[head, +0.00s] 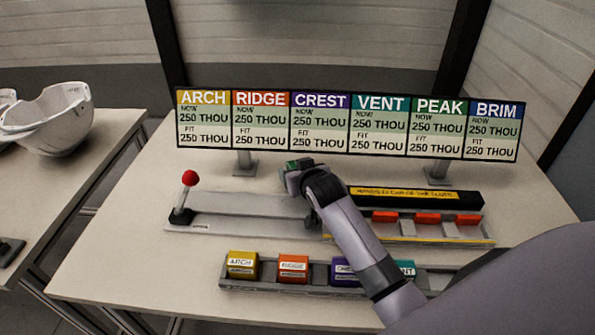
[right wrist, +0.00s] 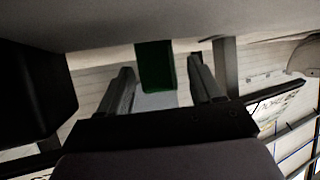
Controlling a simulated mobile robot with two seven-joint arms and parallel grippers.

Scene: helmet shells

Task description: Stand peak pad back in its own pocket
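The green peak pad (head: 299,163) is at the far side of the grey fixture, beside my right gripper (head: 305,180), which hides part of it. In the right wrist view the green pad (right wrist: 155,67) shows between the fingertips of my right gripper (right wrist: 165,85), with gaps on both sides. The gripper looks open. The pad rack (head: 290,287) at the front holds yellow arch (head: 242,265), orange ridge (head: 293,268), purple crest (head: 345,272) and teal vent (head: 406,270) pads. My right arm covers part of the rack; the peak pocket cannot be made out. My left gripper is not in view.
A grey fixture (head: 250,204) with a red-knobbed lever (head: 189,180) stands mid-table. A black labelled bar (head: 415,197) and orange blocks (head: 428,218) are at right. A sign board (head: 347,125) stands behind. The table's left front is clear. A white helmet shell (head: 50,125) sits on the left table.

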